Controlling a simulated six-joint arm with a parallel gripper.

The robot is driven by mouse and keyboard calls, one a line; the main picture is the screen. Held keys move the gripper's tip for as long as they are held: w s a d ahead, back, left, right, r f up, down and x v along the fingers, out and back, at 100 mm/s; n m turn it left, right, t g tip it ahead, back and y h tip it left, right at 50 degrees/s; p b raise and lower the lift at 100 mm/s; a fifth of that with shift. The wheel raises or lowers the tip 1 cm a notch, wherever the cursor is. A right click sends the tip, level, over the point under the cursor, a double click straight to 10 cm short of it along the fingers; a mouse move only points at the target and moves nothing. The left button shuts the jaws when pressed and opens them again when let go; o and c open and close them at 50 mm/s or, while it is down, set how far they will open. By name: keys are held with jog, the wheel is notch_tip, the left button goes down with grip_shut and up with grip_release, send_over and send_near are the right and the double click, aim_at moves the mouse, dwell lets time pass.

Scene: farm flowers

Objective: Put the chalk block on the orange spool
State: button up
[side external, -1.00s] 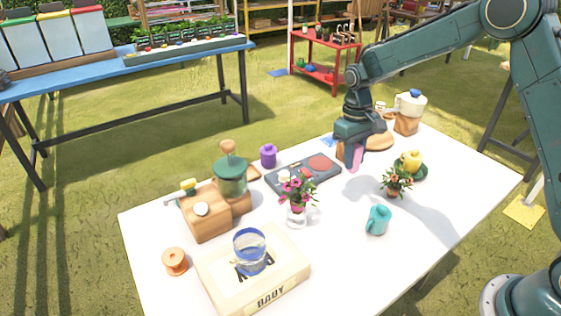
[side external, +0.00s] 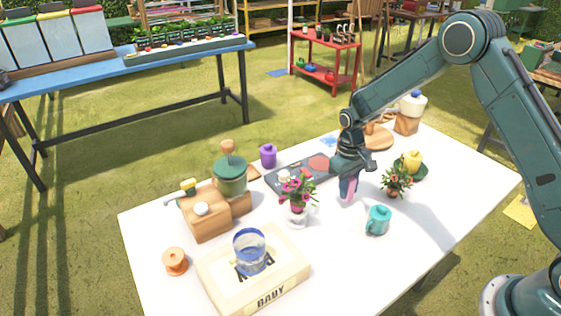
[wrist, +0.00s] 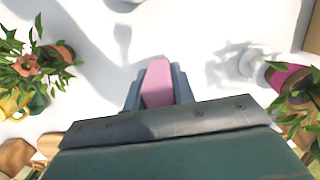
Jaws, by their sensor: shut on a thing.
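The pink chalk block (side external: 349,190) is held between the jaws of my gripper (side external: 347,184), over the white table. In the wrist view the block (wrist: 158,82) sits between the two grey fingers of my gripper (wrist: 158,88). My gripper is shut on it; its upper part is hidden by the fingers. The orange spool (side external: 175,261) stands at the table's left front, beside the cream box, with nothing on it. My gripper is far to the right of the spool. The spool does not show in the wrist view.
A teal mug (side external: 378,221) and potted flowers (side external: 396,180) are near my gripper. Bare table lies at the front centre.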

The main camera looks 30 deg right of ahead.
jog(key=shift+f, duration=1.25)
jog(key=shift+f, duration=0.15)
jog(key=o, duration=1)
jog(key=r, duration=0.4)
jog(key=w+r, duration=0.1)
jog(key=r, duration=0.7)
jog(key=shift+w+r, duration=0.15)
jog(key=shift+w, duration=0.1)
